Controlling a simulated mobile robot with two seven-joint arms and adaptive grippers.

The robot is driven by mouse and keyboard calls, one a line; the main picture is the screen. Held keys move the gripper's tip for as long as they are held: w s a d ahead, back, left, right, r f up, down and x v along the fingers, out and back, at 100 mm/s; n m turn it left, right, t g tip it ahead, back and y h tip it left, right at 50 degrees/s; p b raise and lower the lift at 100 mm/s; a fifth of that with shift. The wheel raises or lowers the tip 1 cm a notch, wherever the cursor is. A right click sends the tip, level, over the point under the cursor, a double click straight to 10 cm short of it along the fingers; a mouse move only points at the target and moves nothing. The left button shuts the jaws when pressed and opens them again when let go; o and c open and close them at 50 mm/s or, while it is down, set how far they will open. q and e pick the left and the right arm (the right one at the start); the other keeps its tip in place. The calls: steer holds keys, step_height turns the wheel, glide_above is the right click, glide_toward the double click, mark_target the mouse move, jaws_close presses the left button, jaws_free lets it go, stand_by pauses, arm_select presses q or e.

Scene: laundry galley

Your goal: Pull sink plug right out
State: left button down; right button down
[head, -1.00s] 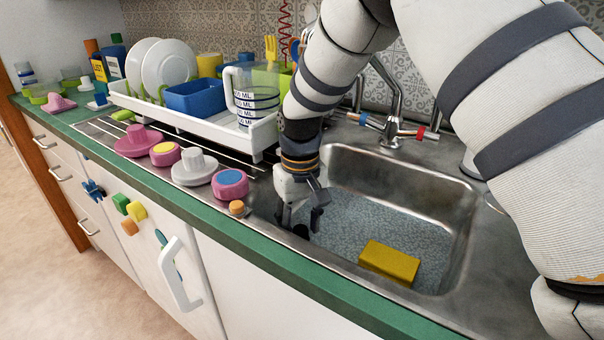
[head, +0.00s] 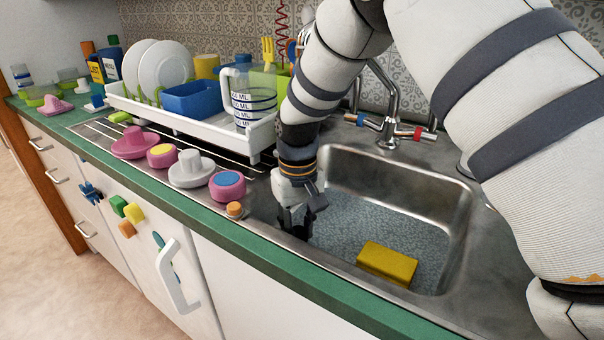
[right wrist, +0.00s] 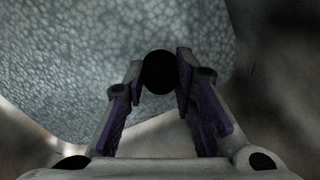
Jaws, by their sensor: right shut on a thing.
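The metal sink (head: 440,205) is at the right in the head view, with pale, rippled water (head: 385,225) in it. My right gripper (head: 296,222) reaches down into the sink's near left corner. In the right wrist view, my right gripper (right wrist: 160,85) has its two fingers shut on a round black knob, which I take as the sink plug (right wrist: 159,70). In the head view my fingers cover most of the plug, and its lower part is hidden. I cannot tell whether it is still seated. My left gripper is not in view.
A yellow sponge (head: 387,263) is in the sink, right of my gripper. The tap (head: 388,130) stands behind the sink. A white dish rack (head: 190,122) is at the left. Plugs and knobs, including an orange one (head: 235,210), line the counter beside the sink.

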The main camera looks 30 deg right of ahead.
mark_target(298, 228)
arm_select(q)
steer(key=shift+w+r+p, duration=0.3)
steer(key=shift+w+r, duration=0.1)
arm_select(e)
steer(key=shift+r, duration=0.85)
